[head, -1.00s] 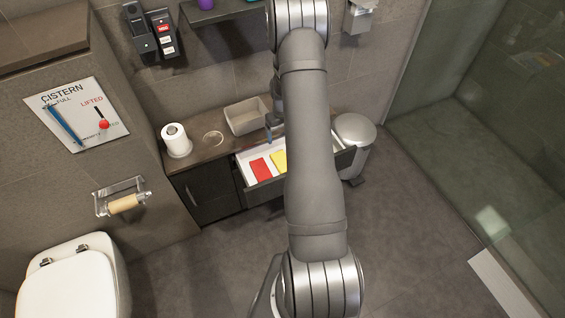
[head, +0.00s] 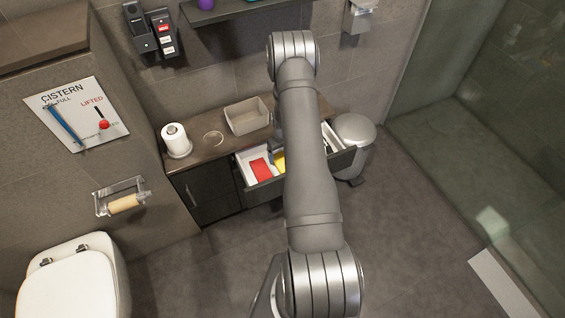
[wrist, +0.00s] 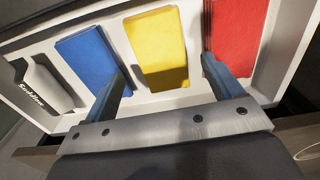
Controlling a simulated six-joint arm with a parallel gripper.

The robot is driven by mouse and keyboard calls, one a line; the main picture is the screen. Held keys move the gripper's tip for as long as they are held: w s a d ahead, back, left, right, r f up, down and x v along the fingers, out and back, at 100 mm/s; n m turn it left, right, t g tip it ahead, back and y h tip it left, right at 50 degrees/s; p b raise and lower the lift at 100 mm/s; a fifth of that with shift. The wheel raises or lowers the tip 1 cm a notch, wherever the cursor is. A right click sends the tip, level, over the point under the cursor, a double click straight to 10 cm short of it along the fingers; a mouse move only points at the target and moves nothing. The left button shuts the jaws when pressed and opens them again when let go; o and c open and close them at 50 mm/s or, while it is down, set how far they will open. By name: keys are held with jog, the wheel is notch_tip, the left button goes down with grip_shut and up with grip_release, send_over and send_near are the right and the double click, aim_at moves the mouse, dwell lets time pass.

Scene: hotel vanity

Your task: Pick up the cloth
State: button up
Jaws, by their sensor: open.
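The wrist view shows three folded cloths side by side in an open white-lined drawer: a blue cloth (wrist: 86,57), a yellow cloth (wrist: 157,47) and a red cloth (wrist: 236,32). My gripper (wrist: 164,72) is open and empty, its fingers on either side of the yellow cloth. The left finger overlaps the blue cloth's edge in the picture and the right finger overlaps the red one; contact cannot be told. In the head view, the red cloth (head: 260,168) and part of the yellow cloth (head: 279,164) show in the drawer (head: 263,190). My arm hides the blue cloth there.
A pale bottle (wrist: 42,88) lies in the drawer, left of the blue cloth. A bin (head: 354,132) stands right of the drawer. The wall shelf (head: 235,10) is above.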

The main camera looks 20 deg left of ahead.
jog(key=shift+w+a+f, duration=0.1)
jog(key=shift+f, duration=1.85)
jog(key=c, duration=1.1)
notch_tip(320, 180, up, 10)
jog(key=shift+o, duration=0.5)
